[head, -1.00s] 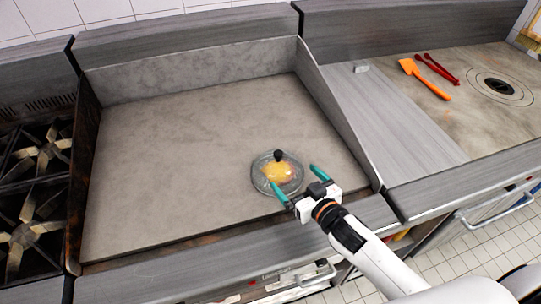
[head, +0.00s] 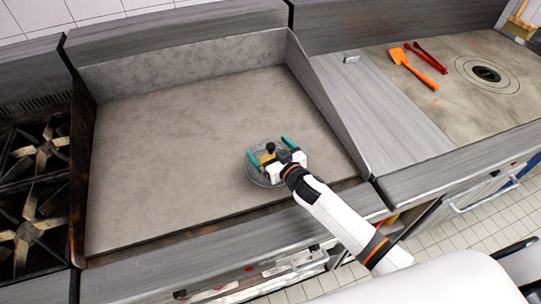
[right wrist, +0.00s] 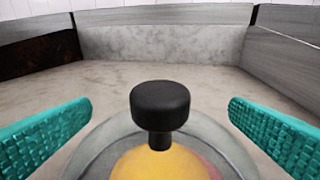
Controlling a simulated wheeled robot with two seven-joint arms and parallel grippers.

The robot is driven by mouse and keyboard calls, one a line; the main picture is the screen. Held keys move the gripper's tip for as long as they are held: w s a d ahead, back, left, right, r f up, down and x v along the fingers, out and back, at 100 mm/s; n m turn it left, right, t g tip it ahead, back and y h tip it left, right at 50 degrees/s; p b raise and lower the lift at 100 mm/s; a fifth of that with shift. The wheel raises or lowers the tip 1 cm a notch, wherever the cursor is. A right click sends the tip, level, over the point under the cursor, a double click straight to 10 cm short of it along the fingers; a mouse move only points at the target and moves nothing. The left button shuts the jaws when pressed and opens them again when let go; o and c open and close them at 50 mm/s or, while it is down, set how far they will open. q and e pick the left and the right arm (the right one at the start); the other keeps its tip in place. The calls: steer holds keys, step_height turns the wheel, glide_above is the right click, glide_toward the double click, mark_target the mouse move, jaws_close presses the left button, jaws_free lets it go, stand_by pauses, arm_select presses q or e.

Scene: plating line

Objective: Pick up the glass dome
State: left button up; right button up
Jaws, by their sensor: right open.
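The glass dome (head: 253,174) is clear with a black knob on top and sits on the griddle plate near its front right. Something yellow shows through the glass. In the right wrist view the black knob (right wrist: 160,105) of the dome stands midway between the teal fingers, with no finger touching it. My right gripper (head: 270,150) is open, with its fingers either side of the knob, over the dome. The gripper hides part of the dome in the head view. My left gripper is not in view.
The griddle plate (head: 190,140) is bare around the dome, with raised metal walls at its back and sides. A burner stove (head: 35,190) stands at the left. An orange spatula (head: 420,66) and red tongs (head: 430,56) lie on the right counter.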

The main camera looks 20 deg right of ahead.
steer(key=shift+s, duration=0.1)
steer(key=c, duration=1.1)
